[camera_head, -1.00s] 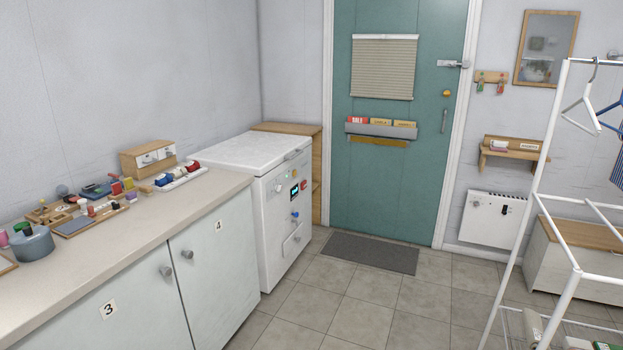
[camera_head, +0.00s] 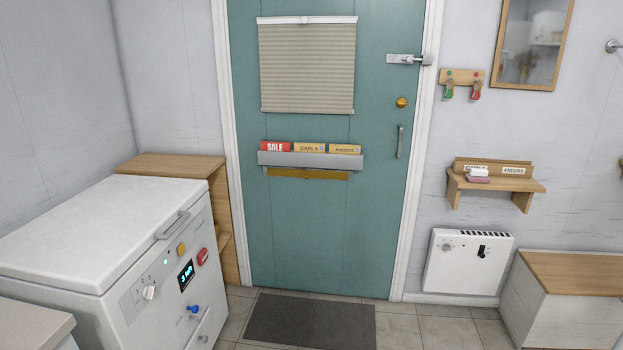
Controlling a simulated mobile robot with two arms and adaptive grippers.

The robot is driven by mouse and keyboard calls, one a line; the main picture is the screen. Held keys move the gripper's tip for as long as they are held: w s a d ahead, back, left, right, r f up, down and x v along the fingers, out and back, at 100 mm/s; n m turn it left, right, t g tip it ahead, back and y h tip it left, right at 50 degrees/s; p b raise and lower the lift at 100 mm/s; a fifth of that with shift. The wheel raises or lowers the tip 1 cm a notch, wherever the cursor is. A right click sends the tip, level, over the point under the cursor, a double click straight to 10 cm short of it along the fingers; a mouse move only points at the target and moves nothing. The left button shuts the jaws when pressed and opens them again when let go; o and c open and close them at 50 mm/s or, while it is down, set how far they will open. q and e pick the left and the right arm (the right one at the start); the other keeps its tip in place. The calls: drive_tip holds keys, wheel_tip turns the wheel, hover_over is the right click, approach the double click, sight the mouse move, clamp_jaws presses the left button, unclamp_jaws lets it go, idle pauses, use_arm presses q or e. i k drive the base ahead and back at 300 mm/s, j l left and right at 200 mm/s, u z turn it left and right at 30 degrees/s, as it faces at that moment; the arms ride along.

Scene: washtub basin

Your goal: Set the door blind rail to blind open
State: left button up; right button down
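A beige pleated blind (camera_head: 306,70) hangs on the upper part of the green door (camera_head: 380,200). Its white rail (camera_head: 306,20) runs along the top, with a small knob-like part near its middle. The blind is drawn down over a rectangular area of the door, with a thin pale edge along its bottom. Neither of my grippers shows in the head view.
A white chest appliance (camera_head: 100,235) with knobs and a small display stands at the left. A grey mat (camera_head: 310,320) lies before the door. A white heater (camera_head: 467,262) and a wood-topped bench (camera_head: 570,275) stand at the right.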

sight(305, 20)
drive_tip(key=i+u, duration=0.2)
drive_tip(key=i, duration=0.3)
drive_tip(key=i+u, duration=0.2)
drive_tip(key=i, duration=0.3)
drive_tip(key=i+l+u, duration=0.2)
drive_tip(key=i, duration=0.3)
drive_tip(key=i+l+u, duration=0.15)
drive_tip(key=i, duration=0.35)
drive_tip(key=i+u, duration=0.2)
drive_tip(key=i, duration=0.35)
drive_tip(key=z, duration=0.2)
